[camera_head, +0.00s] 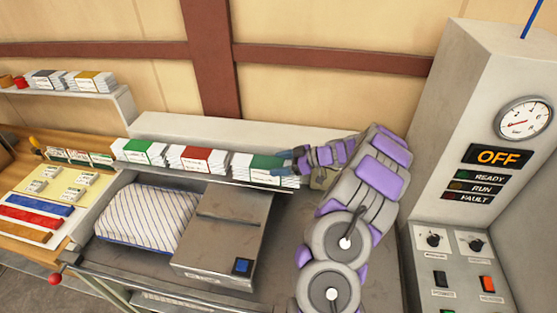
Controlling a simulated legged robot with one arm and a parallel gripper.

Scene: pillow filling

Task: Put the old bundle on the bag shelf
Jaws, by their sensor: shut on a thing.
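My gripper (285,163) is at the shelf behind the machine, with its blue fingertips shut on the right end of a white bundle with a green band (262,166). This bundle is level with the shelf (190,177), at the right end of a row. A red-banded bundle (197,158) sits just left of it, and another green-banded bundle (140,151) is at the left end. Whether the held bundle rests on the shelf or is slightly above it is hard to tell. No label readable here tells which bundle is the old one.
A striped pillow (147,216) lies on the machine bed beside a metal housing (225,232). A control cabinet (480,140) reading OFF stands to the right. A work table (22,178) with cards and coloured strips is left. A higher shelf (65,97) holds more bundles.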

